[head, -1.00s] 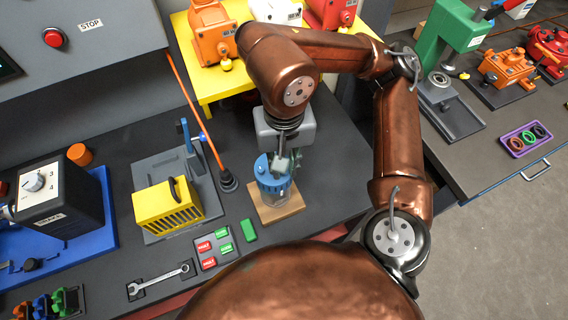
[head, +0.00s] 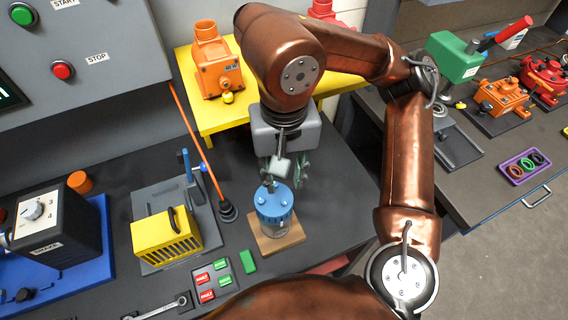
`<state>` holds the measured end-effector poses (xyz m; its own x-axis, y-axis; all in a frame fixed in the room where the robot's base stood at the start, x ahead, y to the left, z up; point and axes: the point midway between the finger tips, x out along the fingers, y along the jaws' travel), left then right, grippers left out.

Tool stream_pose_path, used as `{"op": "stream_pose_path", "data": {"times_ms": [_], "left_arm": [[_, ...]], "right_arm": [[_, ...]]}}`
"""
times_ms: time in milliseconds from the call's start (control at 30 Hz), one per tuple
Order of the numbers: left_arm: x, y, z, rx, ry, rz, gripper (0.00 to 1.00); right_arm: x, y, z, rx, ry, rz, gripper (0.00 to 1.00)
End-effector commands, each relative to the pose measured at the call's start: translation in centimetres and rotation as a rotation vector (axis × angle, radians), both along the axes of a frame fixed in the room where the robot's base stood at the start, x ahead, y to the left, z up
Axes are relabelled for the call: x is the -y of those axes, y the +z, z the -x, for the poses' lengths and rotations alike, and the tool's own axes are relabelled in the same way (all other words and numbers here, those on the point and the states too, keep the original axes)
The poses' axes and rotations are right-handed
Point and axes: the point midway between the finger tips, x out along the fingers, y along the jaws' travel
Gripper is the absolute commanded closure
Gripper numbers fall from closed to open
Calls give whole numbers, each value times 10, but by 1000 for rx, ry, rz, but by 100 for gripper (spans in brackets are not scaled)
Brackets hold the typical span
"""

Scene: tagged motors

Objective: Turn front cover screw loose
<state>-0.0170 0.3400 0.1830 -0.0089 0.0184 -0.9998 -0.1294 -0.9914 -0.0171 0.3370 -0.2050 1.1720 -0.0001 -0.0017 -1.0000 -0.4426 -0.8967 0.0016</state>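A motor with a blue cover (head: 275,200) on a clear cylindrical body stands upright on a wooden base (head: 279,242) in the middle of the dark bench. Small screw heads show on the cover, but they are too small to tell whether any is loose. My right gripper (head: 284,176) points down just above the rear of the cover, with a small grey piece between its tip and the cover. I cannot tell whether it touches a screw, or how far its fingers are apart. My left gripper is out of view.
Left of the motor stand an orange cable in a black socket (head: 228,211) and a yellow slotted box (head: 166,238). Red and green tags (head: 213,283) and a wrench (head: 166,306) lie in front. An orange motor (head: 217,75) stands on the yellow platform behind. Bench right of the motor is clear.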

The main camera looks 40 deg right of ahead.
Motion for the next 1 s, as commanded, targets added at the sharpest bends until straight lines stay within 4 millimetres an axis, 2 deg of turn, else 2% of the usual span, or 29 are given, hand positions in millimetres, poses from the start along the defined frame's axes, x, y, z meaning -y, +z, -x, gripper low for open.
{"op": "stream_pose_path", "data": {"times_ms": [100,333,1000], "left_arm": [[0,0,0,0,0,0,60],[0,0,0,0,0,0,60],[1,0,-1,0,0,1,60]], "right_arm": [[0,19,0,4,-2,-1,71],[0,38,0,1,-1,0,71],[0,42,0,0,1,-1,71]]}}
